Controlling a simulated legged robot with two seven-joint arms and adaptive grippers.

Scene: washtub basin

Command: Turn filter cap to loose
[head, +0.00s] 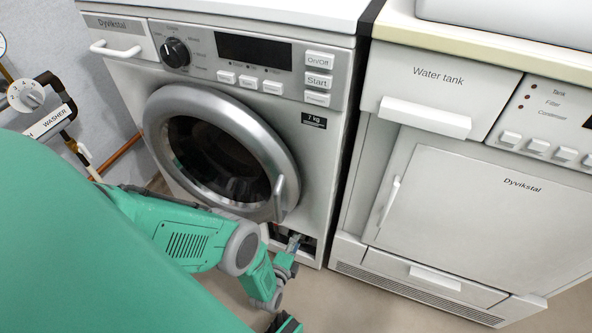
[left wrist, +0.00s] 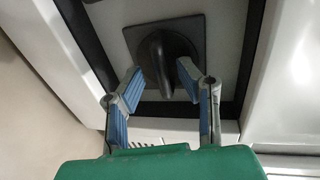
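The filter cap (left wrist: 162,60) is a dark round knob with a raised grip. It sits on a dark square plate inside an opening, seen in the left wrist view. My left gripper (left wrist: 158,82) is open, with one blue-padded finger on each side of the cap's grip. The fingertips are close to the cap; I cannot tell whether they touch it. In the head view my left gripper (head: 295,242) reaches into the low opening at the washer's (head: 318,180) front. The cap cannot be made out there. My right gripper is not in view.
The washer's round door (head: 222,150) is shut above the opening. A dryer (head: 450,190) with a water tank drawer (head: 435,85) stands to the right. Bare floor (head: 370,315) lies in front.

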